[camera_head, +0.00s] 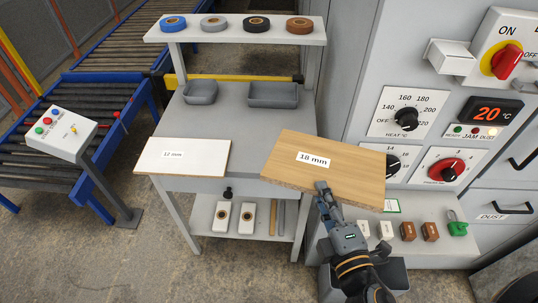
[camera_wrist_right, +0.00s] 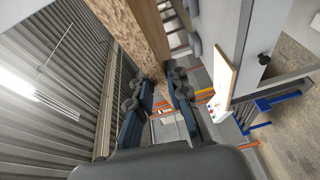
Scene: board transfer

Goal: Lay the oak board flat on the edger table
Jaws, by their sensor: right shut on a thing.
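The oak board (camera_head: 340,172), labelled "18 mm", is held near its front edge by my right gripper (camera_head: 322,190). It appears roughly level, overlapping the right end of a grey workbench (camera_head: 245,132) and the machine front in the picture; its clearance is hard to judge. In the right wrist view the board (camera_wrist_right: 130,30) runs between the fingers of my right gripper (camera_wrist_right: 166,92). The machine's low grey ledge (camera_head: 430,250) shows partly behind the gripper. Which surface is the edger table is not labelled. My left gripper is not in view.
A pale board (camera_head: 183,155) labelled "12 mm" lies at the workbench's left. Grey trays (camera_head: 272,95) and a tape shelf (camera_head: 235,33) stand behind. Several small blocks (camera_head: 408,231) and a green padlock (camera_head: 457,228) sit on the ledge. A control post (camera_head: 60,134) stands left.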

